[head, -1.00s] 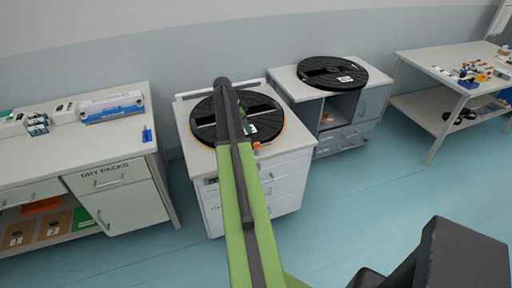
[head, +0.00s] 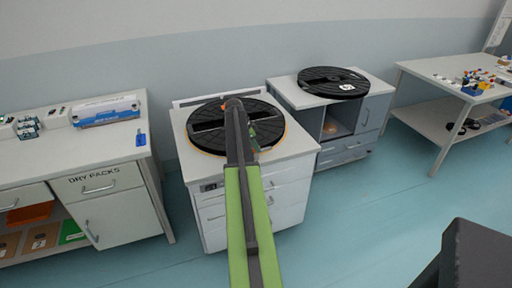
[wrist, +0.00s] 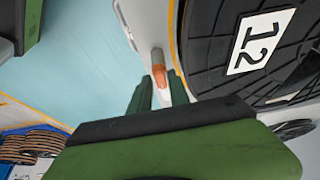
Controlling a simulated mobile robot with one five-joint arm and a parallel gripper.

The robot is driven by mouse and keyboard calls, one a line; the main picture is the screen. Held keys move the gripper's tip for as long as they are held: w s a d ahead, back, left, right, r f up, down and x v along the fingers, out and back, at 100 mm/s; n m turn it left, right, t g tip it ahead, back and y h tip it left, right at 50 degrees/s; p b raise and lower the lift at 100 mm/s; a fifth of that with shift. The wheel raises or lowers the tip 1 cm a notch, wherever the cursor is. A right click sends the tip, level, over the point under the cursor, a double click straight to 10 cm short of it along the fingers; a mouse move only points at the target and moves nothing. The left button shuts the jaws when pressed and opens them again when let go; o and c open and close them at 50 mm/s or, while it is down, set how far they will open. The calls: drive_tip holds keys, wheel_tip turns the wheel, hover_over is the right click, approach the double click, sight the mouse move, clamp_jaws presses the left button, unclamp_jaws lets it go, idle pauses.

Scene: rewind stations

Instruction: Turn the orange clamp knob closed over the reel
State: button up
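The orange clamp knob (wrist: 159,75) shows in the wrist view beside the rim of the black reel (wrist: 215,60), which carries a white label reading 12. My gripper (wrist: 161,88) is open. Its two dark green fingers stand apart, with the knob between and just beyond their tips; I cannot tell whether they touch it. In the head view the black reel (head: 207,117) lies flat on a white cabinet station (head: 297,145). My arm crosses over it and hides part of it. I cannot make out the knob clearly there.
A second black reel (head: 316,82) lies on a grey station (head: 374,83) to the right. A bench with dry packs drawers (head: 60,160) stands left, holding a blue box (head: 106,113). A table with small parts (head: 440,65) stands far right.

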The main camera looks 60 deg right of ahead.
clamp_jaws()
drive_tip(key=shift+a, duration=0.1)
idle(0.9)
